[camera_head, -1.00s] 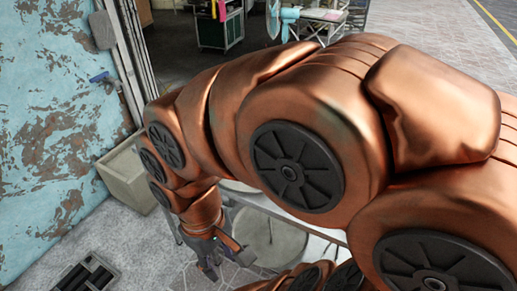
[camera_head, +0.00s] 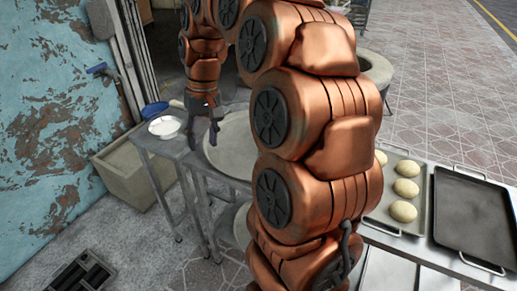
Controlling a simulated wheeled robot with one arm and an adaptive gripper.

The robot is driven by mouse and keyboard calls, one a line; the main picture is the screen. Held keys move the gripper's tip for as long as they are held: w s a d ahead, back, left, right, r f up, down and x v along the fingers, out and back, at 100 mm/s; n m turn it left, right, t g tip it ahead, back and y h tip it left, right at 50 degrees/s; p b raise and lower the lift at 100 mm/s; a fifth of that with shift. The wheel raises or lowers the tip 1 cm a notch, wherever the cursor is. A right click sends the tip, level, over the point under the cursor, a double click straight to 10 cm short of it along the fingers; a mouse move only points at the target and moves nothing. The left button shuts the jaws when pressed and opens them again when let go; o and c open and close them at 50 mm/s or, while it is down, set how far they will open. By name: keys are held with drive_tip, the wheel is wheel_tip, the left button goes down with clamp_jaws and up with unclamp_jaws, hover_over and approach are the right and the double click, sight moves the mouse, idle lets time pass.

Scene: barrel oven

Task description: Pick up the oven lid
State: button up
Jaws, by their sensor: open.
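My gripper (camera_head: 203,128) hangs down, open and empty, beside a white bowl and over the left edge of a large round grey disc (camera_head: 229,152) on a metal table. The disc is partly hidden by my arm; I cannot tell whether it is the oven lid. A round, thick-rimmed beige vessel (camera_head: 378,72), which looks like the barrel oven, stands behind my arm and is mostly hidden. No lid can be made out on the visible part of it.
A white bowl (camera_head: 165,127) stands on the metal table (camera_head: 181,149), with a blue basin (camera_head: 155,110) behind it. A tray of pale dough rounds (camera_head: 403,188) and an empty dark tray (camera_head: 470,213) lie to the right. A stone trough (camera_head: 130,170) stands by the blue wall. Paving at back right is clear.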

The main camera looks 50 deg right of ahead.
drive_tip(key=w+d+f+m+b, duration=0.2)
drive_tip(key=d+f, duration=0.1)
drive_tip(key=d, duration=0.6)
drive_tip(key=w+d+f+m+t+b, duration=0.1)
drive_tip(key=d+f, duration=0.1)
drive_tip(key=d, duration=0.6)
drive_tip(key=w+d+f+m+b, duration=0.2)
drive_tip(key=d+f, duration=0.1)
drive_tip(key=d, duration=0.6)
drive_tip(key=shift+w+a+f+p, duration=0.1)
drive_tip(key=shift+a+f, duration=0.05)
drive_tip(key=shift+f, duration=1.15)
drive_tip(key=shift+w+a+f+p, duration=0.1)
drive_tip(key=shift+w+a+f, duration=0.1)
drive_tip(key=shift+f, duration=1.05)
drive_tip(key=shift+w+a+f+p, duration=0.1)
drive_tip(key=shift+a+f, duration=0.05)
drive_tip(key=shift+f, duration=1.15)
clamp_jaws()
